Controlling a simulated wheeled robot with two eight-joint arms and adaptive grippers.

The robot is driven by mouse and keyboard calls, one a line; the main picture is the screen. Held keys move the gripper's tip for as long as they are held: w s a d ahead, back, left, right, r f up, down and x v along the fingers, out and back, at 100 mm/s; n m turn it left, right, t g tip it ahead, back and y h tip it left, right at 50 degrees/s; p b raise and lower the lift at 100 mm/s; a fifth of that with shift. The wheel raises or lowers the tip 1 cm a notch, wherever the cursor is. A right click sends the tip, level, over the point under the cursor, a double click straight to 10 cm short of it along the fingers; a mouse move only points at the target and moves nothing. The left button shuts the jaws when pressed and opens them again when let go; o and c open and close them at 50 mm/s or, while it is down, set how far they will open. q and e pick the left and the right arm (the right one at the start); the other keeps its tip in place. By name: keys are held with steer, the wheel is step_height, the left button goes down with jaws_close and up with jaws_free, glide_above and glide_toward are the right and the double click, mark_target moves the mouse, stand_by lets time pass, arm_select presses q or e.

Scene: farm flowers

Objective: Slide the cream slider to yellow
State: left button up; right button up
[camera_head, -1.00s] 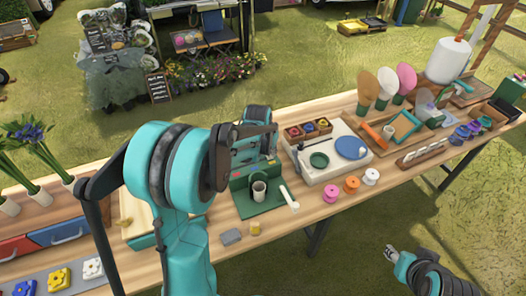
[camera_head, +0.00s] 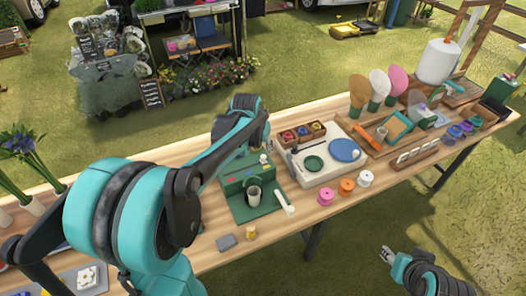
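A green unit (camera_head: 258,207) stands on the wooden table, with a raised box at its back. Small red and blue marks show on the box top. A small cream knob (camera_head: 263,158), which looks like the cream slider, is at the box's back right. My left gripper (camera_head: 261,145) is just above and behind the knob, pointing down. Its fingers are small and partly hidden, so contact and opening are unclear. A yellow mark cannot be made out. My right gripper (camera_head: 387,255) is off the table's front edge, far from the unit; its finger opening is unclear.
A grey cup (camera_head: 254,194) stands on the green unit, with a white handle (camera_head: 284,203) at its right. Pink, orange and white spools (camera_head: 346,187) stand right of it. A white scale-like board (camera_head: 318,177) is behind them. A grey block (camera_head: 226,242) lies in front.

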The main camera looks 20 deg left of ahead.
arm_select(q)
steer(key=shift+v, duration=2.1)
steer(key=s+d+f+t, duration=0.1)
steer(key=s+d, duration=0.4)
steer(key=s, duration=0.4)
steer(key=s+d+f+t, duration=0.1)
steer(key=s+d, duration=0.4)
steer(key=s, duration=0.5)
steer(key=shift+s+m+t, duration=0.2)
steer(key=shift+m+t, duration=0.1)
steer(key=shift+m, duration=0.1)
